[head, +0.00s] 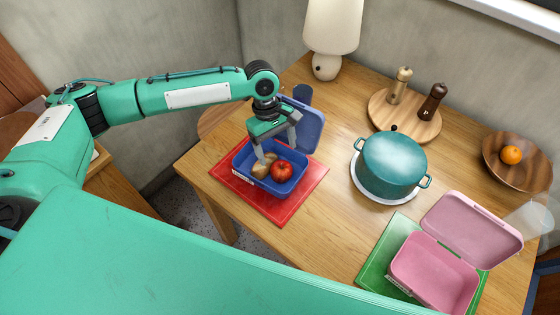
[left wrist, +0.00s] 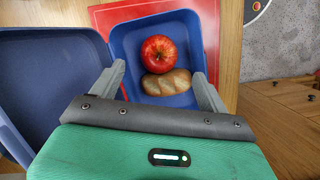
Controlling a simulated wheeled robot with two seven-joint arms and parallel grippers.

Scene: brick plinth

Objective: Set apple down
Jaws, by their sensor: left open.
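The red apple (head: 281,171) lies in the blue lunch box (head: 244,178), whose lid (head: 303,125) stands open at the back. A bread roll (head: 263,165) lies beside it in the same box. The box stands on a red mat (head: 309,187). My left gripper (head: 277,150) is open above the box, its fingers apart and nothing between them. In the left wrist view the apple (left wrist: 159,50) and the roll (left wrist: 167,82) lie beyond the open fingertips (left wrist: 160,78). My right gripper does not show.
A teal pot (head: 392,165) stands on a white plate right of the box. A pink lunch box (head: 433,275) lies open on a green mat (head: 376,250). Two mills stand on a round board (head: 404,122). A wooden bowl (head: 517,162) holds an orange (head: 511,155). A lamp (head: 330,35) stands behind.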

